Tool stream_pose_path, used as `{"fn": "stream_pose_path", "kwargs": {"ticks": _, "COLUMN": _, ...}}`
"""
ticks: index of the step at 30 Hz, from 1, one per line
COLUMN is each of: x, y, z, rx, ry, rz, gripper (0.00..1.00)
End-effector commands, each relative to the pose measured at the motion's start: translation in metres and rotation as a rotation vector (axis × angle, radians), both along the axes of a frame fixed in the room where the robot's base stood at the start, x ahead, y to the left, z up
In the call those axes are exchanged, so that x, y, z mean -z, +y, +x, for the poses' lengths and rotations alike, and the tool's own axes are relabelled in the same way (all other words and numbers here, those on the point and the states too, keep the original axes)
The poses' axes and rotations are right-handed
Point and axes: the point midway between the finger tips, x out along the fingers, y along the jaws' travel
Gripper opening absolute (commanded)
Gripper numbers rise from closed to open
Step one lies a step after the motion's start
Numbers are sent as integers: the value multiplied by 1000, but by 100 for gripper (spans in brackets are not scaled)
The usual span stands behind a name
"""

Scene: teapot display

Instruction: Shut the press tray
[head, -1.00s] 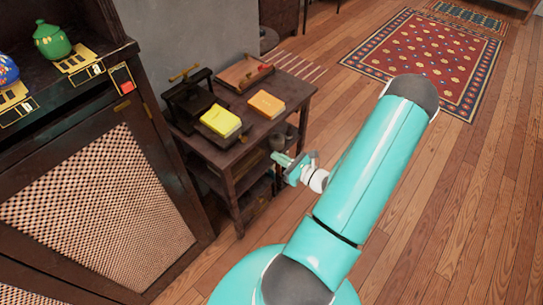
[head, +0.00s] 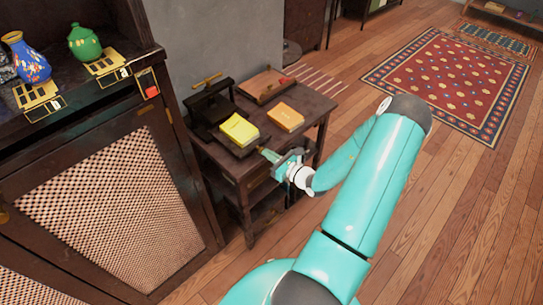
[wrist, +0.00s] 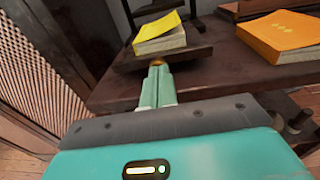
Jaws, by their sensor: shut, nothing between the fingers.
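A dark press (head: 208,108) with a brass handle stands on the small table, against the wall. Its dark tray (head: 243,152) sticks out toward the table's front edge, with a yellow book (head: 240,129) lying on it. The tray (wrist: 197,54) and the yellow book (wrist: 160,38) also show in the wrist view. My gripper (head: 267,154) is shut and empty at the tray's front. In the wrist view its fingertips (wrist: 157,66) are right at a small brass knob (wrist: 157,60) on the tray's front edge; I cannot tell whether they touch.
An orange book (head: 286,117) lies on the dark table (head: 318,106), right of the tray. A wooden board (head: 266,86) lies behind it. A dark cabinet (head: 176,200) with a mesh door and vases on top stands at the left.

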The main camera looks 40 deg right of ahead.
Motion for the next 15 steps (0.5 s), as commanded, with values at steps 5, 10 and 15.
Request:
{"fn": "stream_pose_path", "kwargs": {"ticks": 5, "x": 0, "y": 1, "z": 11, "rx": -2, "ry": 0, "rz": -1, "gripper": 0}}
{"fn": "stream_pose_path", "kwargs": {"ticks": 10, "x": 0, "y": 2, "z": 37, "rx": -3, "ry": -1, "rz": -2, "gripper": 0}}
{"fn": "stream_pose_path", "kwargs": {"ticks": 15, "x": 0, "y": 1, "z": 39, "rx": 0, "ry": 0, "rz": 0, "gripper": 0}}
